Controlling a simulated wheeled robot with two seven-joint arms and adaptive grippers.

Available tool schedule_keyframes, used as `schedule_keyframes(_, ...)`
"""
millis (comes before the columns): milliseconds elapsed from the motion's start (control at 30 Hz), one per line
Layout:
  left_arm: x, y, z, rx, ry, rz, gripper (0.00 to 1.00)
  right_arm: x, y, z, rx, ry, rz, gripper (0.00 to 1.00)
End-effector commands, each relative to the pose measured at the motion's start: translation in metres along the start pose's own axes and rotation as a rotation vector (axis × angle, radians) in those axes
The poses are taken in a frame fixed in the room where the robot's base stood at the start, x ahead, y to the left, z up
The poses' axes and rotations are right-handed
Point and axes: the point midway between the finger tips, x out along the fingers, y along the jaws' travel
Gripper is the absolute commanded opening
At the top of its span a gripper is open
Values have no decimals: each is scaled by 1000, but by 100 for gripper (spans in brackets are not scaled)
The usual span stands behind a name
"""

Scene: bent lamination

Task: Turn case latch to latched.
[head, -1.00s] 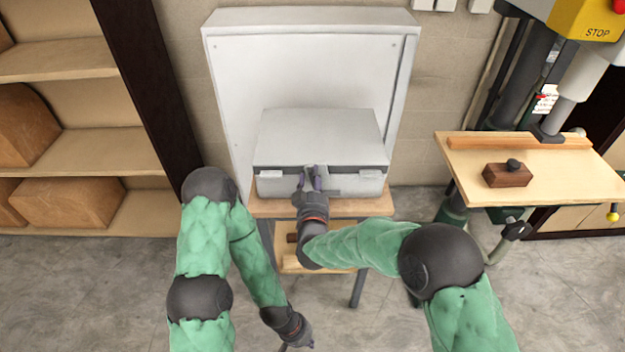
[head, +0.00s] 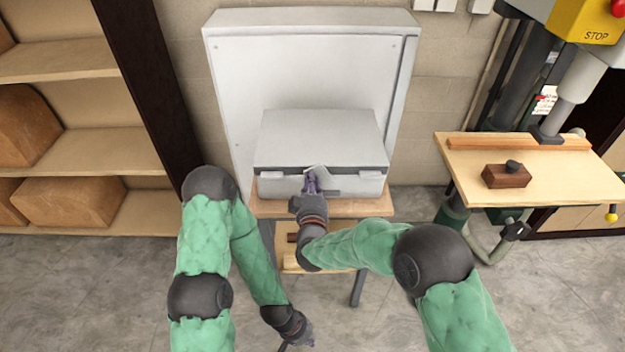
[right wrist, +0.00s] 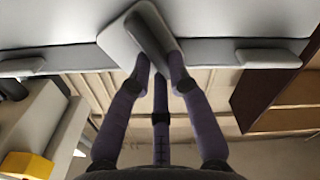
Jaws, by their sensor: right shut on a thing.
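The grey case (head: 318,138) stands closed on a small wooden stand in front of a pale cabinet. Its latch (head: 316,170) is a light grey piece at the middle of the front seam. In the right wrist view the latch (right wrist: 136,38) has a raised bar that lies tilted across the seam. My right gripper (head: 312,178) is at the case front, with its purple fingers shut on the latch bar; the fingers (right wrist: 158,72) also show in the right wrist view. My left gripper (head: 297,343) hangs low over the floor, away from the case; its fingers are too unclear to judge.
The wooden stand (head: 262,209) extends slightly past the case. The pale cabinet (head: 235,95) rises behind it. Shelves (head: 90,150) with brown blocks are at left. A drill press table (head: 465,165) with a wooden block (head: 507,175) is at right.

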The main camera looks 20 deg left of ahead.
Motion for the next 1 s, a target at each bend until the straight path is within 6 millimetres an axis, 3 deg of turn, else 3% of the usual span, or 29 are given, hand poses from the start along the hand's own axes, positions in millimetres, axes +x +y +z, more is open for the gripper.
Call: schedule_keyframes(1000,-22,8,1,0,0,0,0,0,-6,23,-903,0,0,0)
